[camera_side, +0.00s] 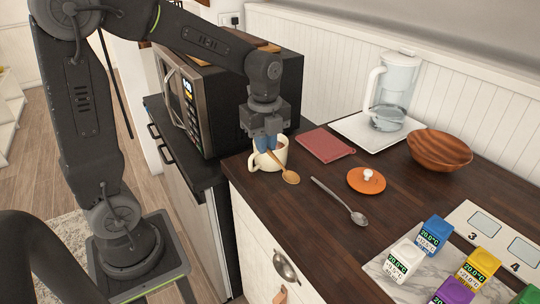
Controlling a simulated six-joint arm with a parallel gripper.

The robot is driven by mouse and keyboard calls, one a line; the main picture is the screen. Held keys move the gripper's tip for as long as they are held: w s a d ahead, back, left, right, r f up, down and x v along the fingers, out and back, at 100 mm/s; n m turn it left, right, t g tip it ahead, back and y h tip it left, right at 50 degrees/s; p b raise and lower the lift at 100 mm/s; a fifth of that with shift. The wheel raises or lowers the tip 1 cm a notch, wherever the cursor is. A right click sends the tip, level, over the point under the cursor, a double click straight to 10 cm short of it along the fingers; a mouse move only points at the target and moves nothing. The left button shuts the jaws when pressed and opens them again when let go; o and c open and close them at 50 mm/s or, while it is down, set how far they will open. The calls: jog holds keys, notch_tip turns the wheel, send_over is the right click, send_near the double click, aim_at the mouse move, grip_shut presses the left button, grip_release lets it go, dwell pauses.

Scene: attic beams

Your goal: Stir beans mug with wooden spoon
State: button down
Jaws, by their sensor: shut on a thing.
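The cream mug (257,160) stands upright near the counter's left edge, its handle to the left. A little reddish-brown shows at its opening, but my gripper hides most of the inside. The wooden spoon (290,177) slants down to the right across the front of the mug. Its bowl end is outside the mug, low by the counter; I cannot tell whether it touches. My gripper (266,145), with blue fingertips, points down over the mug and is shut on the upper end of the spoon's handle.
A metal spoon (340,201) and an orange lid (366,181) lie right of the mug. Behind are a red book (325,143), a microwave (205,105), a pitcher (392,95) and a wooden bowl (439,150). Several coloured timer cubes (406,260) stand front right.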

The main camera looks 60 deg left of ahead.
jog(key=shift+s+a+r+y, duration=0.1)
jog(key=shift+s+a+y, duration=0.2)
jog(key=shift+y, duration=0.3)
jog(key=a+r+n+y, duration=0.1)
jog(key=y, duration=0.1)
jog(key=a+r+n+y, duration=0.1)
jog(key=a+y, duration=0.1)
jog(key=y, duration=0.1)
jog(key=a+r+n+y, duration=0.1)
jog(key=a+r+y, duration=0.1)
jog(key=shift+w, duration=0.4)
notch_tip(320, 180, up, 8)
jog(key=w+a+n+g+y, duration=0.2)
jog(key=w+n+g+y, duration=0.15)
jog(key=y, duration=0.25)
notch_tip(320, 180, down, 11)
jog(key=shift+s+a, duration=0.15)
jog(key=shift+s, duration=0.15)
jog(key=shift+f, duration=0.65)
dwell(0.6)
jog(key=shift+r, duration=0.1)
jog(key=shift+d, duration=0.2)
dwell(0.3)
